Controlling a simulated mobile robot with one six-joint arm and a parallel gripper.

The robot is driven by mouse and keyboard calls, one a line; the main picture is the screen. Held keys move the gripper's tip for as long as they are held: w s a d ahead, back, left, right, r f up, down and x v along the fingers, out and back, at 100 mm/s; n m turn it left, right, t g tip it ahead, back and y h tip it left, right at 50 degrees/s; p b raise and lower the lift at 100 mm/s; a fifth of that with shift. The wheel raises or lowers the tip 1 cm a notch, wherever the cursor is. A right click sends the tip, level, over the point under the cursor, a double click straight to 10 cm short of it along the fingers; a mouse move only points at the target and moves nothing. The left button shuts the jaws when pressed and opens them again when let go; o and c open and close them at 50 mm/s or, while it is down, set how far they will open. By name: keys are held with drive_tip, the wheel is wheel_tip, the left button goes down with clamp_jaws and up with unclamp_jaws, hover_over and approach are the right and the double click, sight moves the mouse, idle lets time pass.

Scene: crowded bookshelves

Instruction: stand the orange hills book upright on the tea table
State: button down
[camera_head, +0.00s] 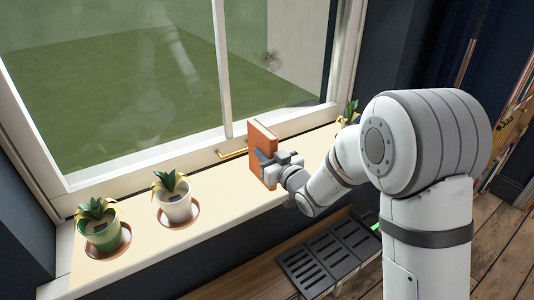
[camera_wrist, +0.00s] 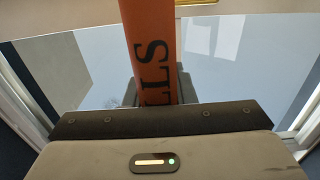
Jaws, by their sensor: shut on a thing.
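The orange hills book (camera_head: 262,143) is upright at the window sill, below the window's right pane. My gripper (camera_head: 268,167) is shut on it from the right, around its lower half. I cannot tell whether the book's bottom edge touches the sill or hangs just above it. No tea table can be made out in either view.
On the pale window sill (camera_head: 225,195) stand a green potted plant (camera_head: 101,226), a white potted plant (camera_head: 174,199) and another plant (camera_head: 348,112) partly behind my arm. A brass window handle (camera_head: 232,153) is close behind the book. A dark slotted grille (camera_head: 328,255) lies below the sill.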

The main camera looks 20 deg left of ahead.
drive_tip(key=shift+f, duration=0.15)
drive_tip(key=c, duration=1.1)
unclamp_jaws()
